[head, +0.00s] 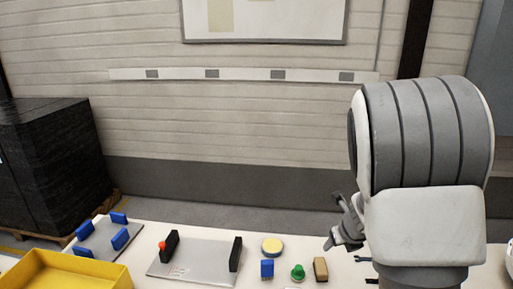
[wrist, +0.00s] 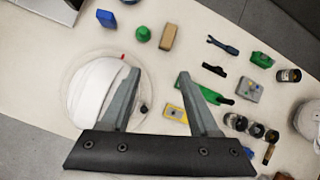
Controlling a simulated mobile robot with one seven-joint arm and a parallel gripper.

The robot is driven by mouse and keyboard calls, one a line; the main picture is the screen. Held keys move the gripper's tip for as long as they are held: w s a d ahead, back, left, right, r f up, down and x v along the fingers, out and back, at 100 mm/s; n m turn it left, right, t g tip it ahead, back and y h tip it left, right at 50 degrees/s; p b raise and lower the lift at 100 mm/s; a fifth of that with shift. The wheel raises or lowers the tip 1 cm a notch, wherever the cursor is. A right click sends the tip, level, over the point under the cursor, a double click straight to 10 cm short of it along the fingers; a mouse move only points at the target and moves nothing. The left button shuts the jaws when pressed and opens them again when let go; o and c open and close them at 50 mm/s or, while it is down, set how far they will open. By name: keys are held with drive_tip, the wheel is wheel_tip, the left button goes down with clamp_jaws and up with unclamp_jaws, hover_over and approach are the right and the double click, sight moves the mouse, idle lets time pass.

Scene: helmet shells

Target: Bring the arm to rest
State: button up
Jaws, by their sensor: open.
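My gripper (head: 345,228) hangs above the right part of the table in the head view, with my arm behind it. In the wrist view my gripper (wrist: 159,73) has its two fingers spread apart, with nothing between the tips. Below it lies a white rounded shell (wrist: 95,92) on a pale round base, with a small red mark at its edge. The shell is partly covered by the left finger. In the head view my arm hides that part of the table.
The table (head: 215,233) carries a yellow bin (head: 62,268), a grey plate with blue blocks (head: 103,238), a metal plate with black uprights (head: 200,260), a yellow disc (head: 272,246), and blue, green and tan pieces. Tools and cans (wrist: 289,75) lie right of the fingers.

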drive_tip(key=s+d+r+m+t+h+b, duration=0.1)
drive_tip(key=s+d+r+m+h, duration=0.15)
drive_tip(key=r+m, duration=0.65)
drive_tip(key=s+d+r+m+t+h+b, duration=0.15)
drive_tip(key=s+r+m, duration=0.3)
drive_tip(key=m, duration=0.75)
drive_tip(key=s+a+m+g+y+b, duration=0.1)
drive_tip(key=s+a+m+y, duration=0.1)
drive_tip(key=s+a+m, duration=0.4)
drive_tip(key=s+a+m+g+y+b, duration=0.1)
drive_tip(key=s+a+m+g+y, duration=0.1)
drive_tip(key=s+a+m, duration=0.4)
drive_tip(key=s+m, duration=0.5)
drive_tip(key=s, duration=0.1)
drive_tip(key=shift+s+a+f, duration=0.3)
drive_tip(key=shift+a, duration=0.1)
